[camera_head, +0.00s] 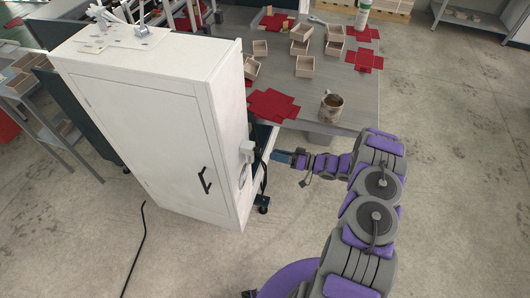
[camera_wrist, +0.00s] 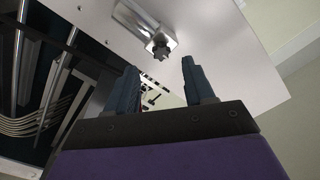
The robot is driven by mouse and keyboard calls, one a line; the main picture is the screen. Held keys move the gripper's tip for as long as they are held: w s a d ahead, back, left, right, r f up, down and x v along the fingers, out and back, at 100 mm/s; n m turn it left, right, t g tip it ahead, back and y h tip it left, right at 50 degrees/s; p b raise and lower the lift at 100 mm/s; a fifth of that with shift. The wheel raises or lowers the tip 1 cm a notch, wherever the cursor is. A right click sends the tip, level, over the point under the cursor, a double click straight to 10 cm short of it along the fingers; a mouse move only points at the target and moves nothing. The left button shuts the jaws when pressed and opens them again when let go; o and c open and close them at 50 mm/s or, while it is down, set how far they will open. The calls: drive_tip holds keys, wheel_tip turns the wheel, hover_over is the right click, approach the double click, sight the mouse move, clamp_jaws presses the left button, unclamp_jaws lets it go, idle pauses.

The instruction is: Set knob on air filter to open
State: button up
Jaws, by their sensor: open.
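The air filter is a silver cylindrical fitting (camera_wrist: 143,22) on a white panel in the wrist view. A small dark lobed knob (camera_wrist: 161,49) sits at its near end. My gripper (camera_wrist: 161,70) is open and empty, with its two dark fingers apart. The knob shows just beyond the gap between the fingertips, with no clear contact. In the head view, my gripper (camera_head: 275,157) is just right of a pale fitting (camera_head: 247,149) on the right side of the white cabinet (camera_head: 150,130). The knob is too small to make out there, so its setting cannot be told.
A grey table (camera_head: 375,100) behind my gripper holds red cut-outs (camera_head: 273,105), several small boxes (camera_head: 305,66) and a mug (camera_head: 331,106). The floor right of my arm is clear.

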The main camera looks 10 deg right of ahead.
sight(257, 150)
drive_tip(key=shift+x, duration=2.75)
drive_tip(key=shift+c, duration=0.2)
clamp_jaws()
drive_tip(key=shift+n, duration=0.3)
drive_tip(key=shift+n+b, duration=3.05)
drive_tip(key=shift+n, duration=5.65)
